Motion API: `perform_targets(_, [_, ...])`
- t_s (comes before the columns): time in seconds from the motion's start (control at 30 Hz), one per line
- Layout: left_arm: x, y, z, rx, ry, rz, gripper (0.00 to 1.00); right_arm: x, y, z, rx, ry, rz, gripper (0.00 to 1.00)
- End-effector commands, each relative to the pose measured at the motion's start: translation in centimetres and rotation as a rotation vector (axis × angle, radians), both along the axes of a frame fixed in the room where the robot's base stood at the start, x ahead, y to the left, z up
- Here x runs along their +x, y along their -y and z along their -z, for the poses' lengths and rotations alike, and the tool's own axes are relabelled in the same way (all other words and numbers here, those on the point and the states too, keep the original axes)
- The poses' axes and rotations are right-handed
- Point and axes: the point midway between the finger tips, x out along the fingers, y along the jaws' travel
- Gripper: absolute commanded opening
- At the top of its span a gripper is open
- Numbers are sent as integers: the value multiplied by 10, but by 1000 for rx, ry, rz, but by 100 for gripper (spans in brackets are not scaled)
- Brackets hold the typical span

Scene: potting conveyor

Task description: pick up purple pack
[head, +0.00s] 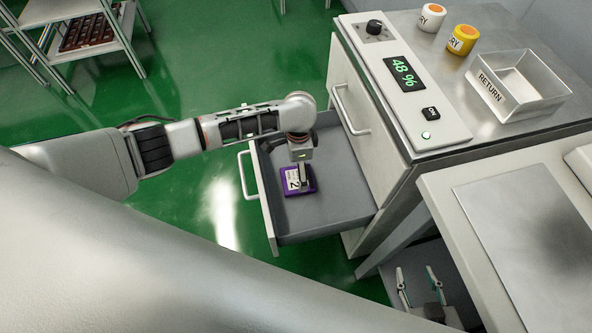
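The purple pack (311,180) lies in the open drawer (335,209). It has a white label with a "2". My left gripper (303,178) points down into the drawer, directly over the pack. It overlaps the pack in this view, and its fingers are too small and hidden to tell whether they touch or grip it. My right gripper (418,287) is at the lower right, below the worktop's edge. Its two fingers are spread apart with nothing between them.
A cabinet (350,95) carries a panel reading "48 %", two jars (462,39) and a metal "RETURN" tray (519,101). A worktop with a grey plate (535,235) stands at the right. A shelf rack (80,50) is at the back left. Green floor lies open between.

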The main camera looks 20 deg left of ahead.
Motion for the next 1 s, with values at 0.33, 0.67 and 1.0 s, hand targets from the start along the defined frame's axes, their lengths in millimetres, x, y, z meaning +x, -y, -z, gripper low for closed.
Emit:
perform_targets(0.33, [-2, 1, 30, -2, -6, 1, 94, 1, -3, 4, 5, 3, -7, 40])
perform_targets(0.67, [1, -3, 68, -1, -12, -1, 94, 1, -9, 11, 15, 1, -18, 40])
perform_targets(1.0, [6, -3, 78, -2, 2, 0, 94, 10, -13, 1, 21, 24, -25, 40])
